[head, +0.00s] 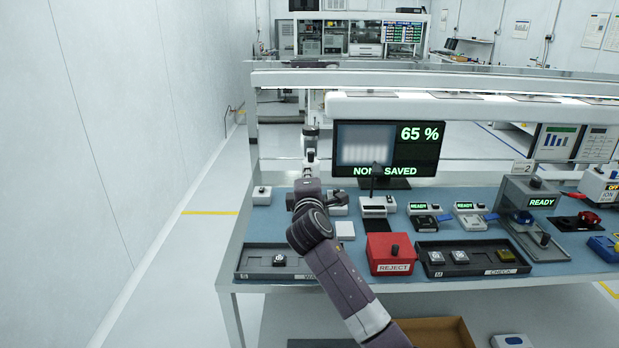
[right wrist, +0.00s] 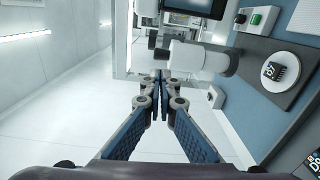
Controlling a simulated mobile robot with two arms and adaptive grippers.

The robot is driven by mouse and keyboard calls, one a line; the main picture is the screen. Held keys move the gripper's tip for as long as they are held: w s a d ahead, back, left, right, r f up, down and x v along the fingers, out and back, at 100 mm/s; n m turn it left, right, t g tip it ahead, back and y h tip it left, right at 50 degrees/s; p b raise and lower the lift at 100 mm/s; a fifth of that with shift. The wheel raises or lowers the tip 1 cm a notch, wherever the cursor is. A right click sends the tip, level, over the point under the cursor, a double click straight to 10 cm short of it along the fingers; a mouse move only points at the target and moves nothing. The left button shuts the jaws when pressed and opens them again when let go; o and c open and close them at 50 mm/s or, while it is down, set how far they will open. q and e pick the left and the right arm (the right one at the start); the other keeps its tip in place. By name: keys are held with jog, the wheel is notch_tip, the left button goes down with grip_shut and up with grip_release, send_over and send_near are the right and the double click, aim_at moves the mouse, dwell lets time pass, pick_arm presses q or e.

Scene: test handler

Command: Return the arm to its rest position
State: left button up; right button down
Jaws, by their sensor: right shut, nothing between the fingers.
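My right arm (head: 337,277) comes up from the bottom of the head view and reaches over the left part of the bench. Its gripper (right wrist: 160,82) shows clearly in the right wrist view. The two fingers meet at their tips, and nothing is between them. Floor shows behind the fingers, and a white cylindrical part (right wrist: 196,57) stands just beyond the tips to the right. In the head view the arm's own links make the fingers hard to make out. My left gripper is not in view.
On the blue bench are a left tray (head: 255,273) with one chip, a red REJECT box (head: 391,254), a CHECK tray (head: 470,268), several sockets and a monitor (head: 430,160) reading 65 %. Open floor (head: 180,255) lies left of the bench, beside the wall.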

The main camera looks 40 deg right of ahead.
jog(key=shift+s, duration=0.45)
jog(key=shift+f, duration=0.1)
